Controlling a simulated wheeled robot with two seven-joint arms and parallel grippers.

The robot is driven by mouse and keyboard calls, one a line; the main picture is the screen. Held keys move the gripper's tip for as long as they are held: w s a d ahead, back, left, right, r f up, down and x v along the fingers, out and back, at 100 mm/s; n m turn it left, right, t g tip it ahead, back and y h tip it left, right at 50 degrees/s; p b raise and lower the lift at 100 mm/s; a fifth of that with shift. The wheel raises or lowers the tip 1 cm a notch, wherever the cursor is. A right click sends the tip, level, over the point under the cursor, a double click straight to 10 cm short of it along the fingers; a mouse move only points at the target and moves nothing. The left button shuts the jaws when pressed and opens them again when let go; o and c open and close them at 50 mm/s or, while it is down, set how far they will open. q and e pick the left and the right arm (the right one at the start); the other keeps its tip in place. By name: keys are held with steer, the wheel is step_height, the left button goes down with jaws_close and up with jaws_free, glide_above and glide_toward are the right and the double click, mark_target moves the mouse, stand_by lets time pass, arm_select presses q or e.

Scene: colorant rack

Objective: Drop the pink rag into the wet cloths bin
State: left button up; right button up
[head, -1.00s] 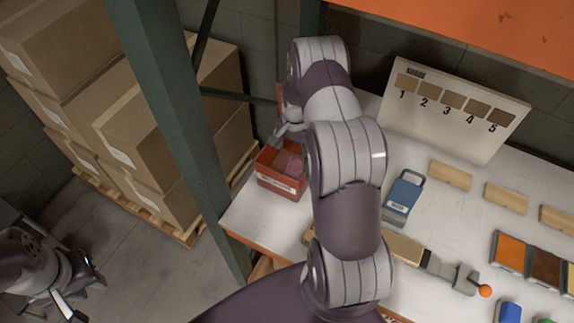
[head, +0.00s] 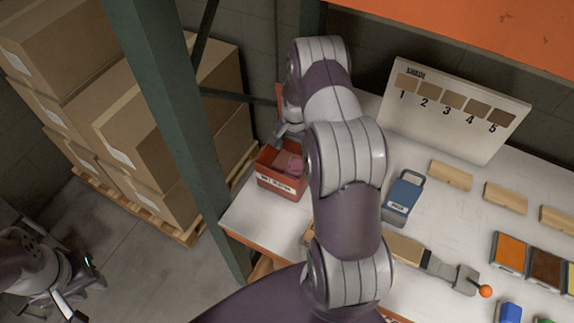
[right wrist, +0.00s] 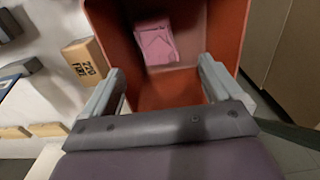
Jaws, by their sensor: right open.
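The pink rag (right wrist: 155,45) lies inside the red bin (right wrist: 190,100), against its far inner wall in the right wrist view. In the head view the rag (head: 288,163) shows inside the bin (head: 281,186), partly hidden by my right arm. The bin has a white label on its front, too small to read surely. My right gripper (right wrist: 162,85) is open and empty, its fingers apart above the bin opening, clear of the rag. In the head view only part of it shows at the bin's back edge. My left gripper (head: 72,307) hangs low at the lower left, far from the bin.
A green rack post (head: 175,130) stands left of the bin. Stacked cartons (head: 150,130) are on a pallet behind it. A blue container (head: 403,197), wooden blocks (head: 451,175) and a numbered shade board (head: 450,105) are on the white bench to the right.

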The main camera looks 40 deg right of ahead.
step_height(320, 180, up, 12)
steer(key=b, duration=0.4)
steer(key=shift+r+b, duration=0.25)
steer(key=shift+b, duration=0.1)
steer(key=s+a+f+n+b, duration=0.3)
steer(key=s+a+n, duration=0.3)
steer(key=a, duration=0.4)
steer(key=s+a+f+n+t+b, duration=0.1)
steer(key=s+a+f+n+b, duration=0.3)
steer(key=s+a, duration=0.5)
steer(key=n+b, duration=0.1)
steer(key=n, duration=0.1)
steer(key=shift+s+a+f+n, duration=0.25)
steer(key=shift+a+n, duration=0.1)
steer(key=shift+n, duration=0.05)
steer(key=shift+s, duration=0.1)
